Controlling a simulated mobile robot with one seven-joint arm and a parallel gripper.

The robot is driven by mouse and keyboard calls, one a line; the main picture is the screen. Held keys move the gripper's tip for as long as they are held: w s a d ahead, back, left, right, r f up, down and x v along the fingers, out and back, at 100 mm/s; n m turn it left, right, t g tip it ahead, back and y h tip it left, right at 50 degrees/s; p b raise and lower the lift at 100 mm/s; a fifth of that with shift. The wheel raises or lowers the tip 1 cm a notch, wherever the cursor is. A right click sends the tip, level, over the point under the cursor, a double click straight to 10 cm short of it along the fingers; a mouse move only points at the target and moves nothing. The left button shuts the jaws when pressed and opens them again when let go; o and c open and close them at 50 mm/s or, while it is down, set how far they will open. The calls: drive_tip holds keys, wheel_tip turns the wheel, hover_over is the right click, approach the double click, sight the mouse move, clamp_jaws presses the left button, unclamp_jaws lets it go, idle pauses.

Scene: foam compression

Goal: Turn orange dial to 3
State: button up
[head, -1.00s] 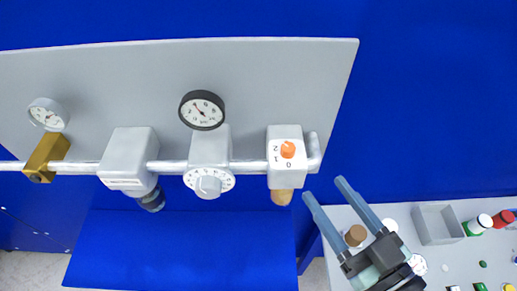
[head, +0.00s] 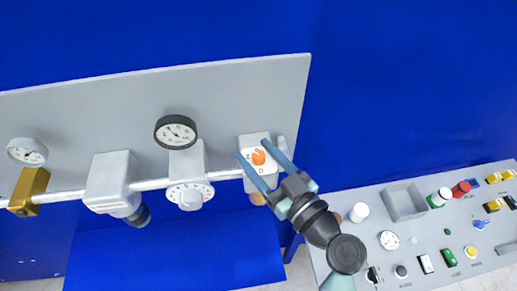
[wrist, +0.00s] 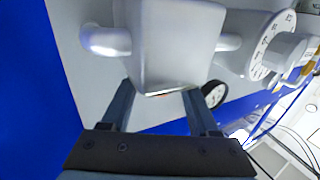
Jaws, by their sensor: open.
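The orange dial (head: 258,157) sits on the front of a white valve block (head: 251,139) at the right end of the pipe. Small marks surround it but are too small to read now. My gripper (head: 259,148) is open, with one finger on each side of the dial in the head view. I cannot tell whether the fingers touch it.
A white numbered dial (head: 190,195) and a black-rimmed gauge (head: 176,132) are left of the block on the pipe (head: 150,184).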

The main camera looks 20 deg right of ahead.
drive_tip(key=shift+w, duration=0.1)
clamp_jaws()
drive_tip(key=shift+a+f+m+h+b, duration=0.1)
drive_tip(key=shift+m+h+b, duration=0.2)
drive_tip(key=shift+h, duration=0.1)
drive_tip(key=m+h, duration=0.1)
drive_tip(key=h, duration=0.2)
drive_tip(key=shift+m+b, duration=0.3)
drive_tip(key=shift+m, duration=0.1)
drive_tip(key=m+h+p, duration=0.2)
drive_tip(key=h, duration=0.1)
drive_tip(key=shift+r, duration=0.35)
drive_tip(key=m+h+p, duration=0.1)
drive_tip(key=h+p, duration=0.1)
drive_tip(key=p, duration=0.1)
drive_tip(key=m+g+h+p, duration=0.1)
drive_tip(key=m+h+p, duration=0.1)
drive_tip(key=p, duration=0.2)
drive_tip(key=shift+r+p, duration=0.2)
drive_tip(key=shift+p, duration=0.1)
drive_tip(key=m+g+h+p, duration=0.1)
drive_tip(key=h+p, duration=0.1)
drive_tip(key=p, duration=0.1)
drive_tip(key=shift+f, duration=0.15)
drive_tip(key=shift+f+m+g+h+p, duration=0.3)
drive_tip(key=shift+m+g+h+p, duration=0.15)
drive_tip(key=shift+p, duration=0.4)
